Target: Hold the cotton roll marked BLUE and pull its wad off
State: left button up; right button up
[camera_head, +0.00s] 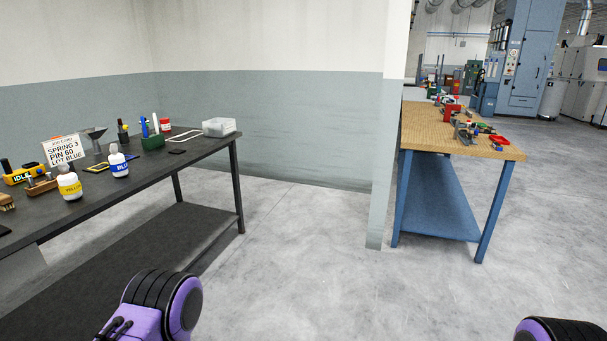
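The roll marked BLUE (118,163) stands upright on the dark table at left, a white body with a blue label and a narrower white top. A similar roll with a yellow label (69,186) stands nearer and to its left. Whether the white top of each is a separate wad is too small to tell. Only purple and black parts of my arms show at the bottom edge. Both my grippers are out of the picture, so nothing is seen touching either roll.
The dark table (200,152) also bears a card reading SPRING 3, PIN 60, LOT BLUE (62,149), a green holder (152,143), a clear bin (219,127) and tools. A blue-legged workbench (503,152) stands right, past a wall end (376,215). The floor between is clear.

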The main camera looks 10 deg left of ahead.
aim_at(118, 164)
jog(key=u, duration=0.45)
jog(key=i, duration=1.8)
jog(key=u, duration=0.85)
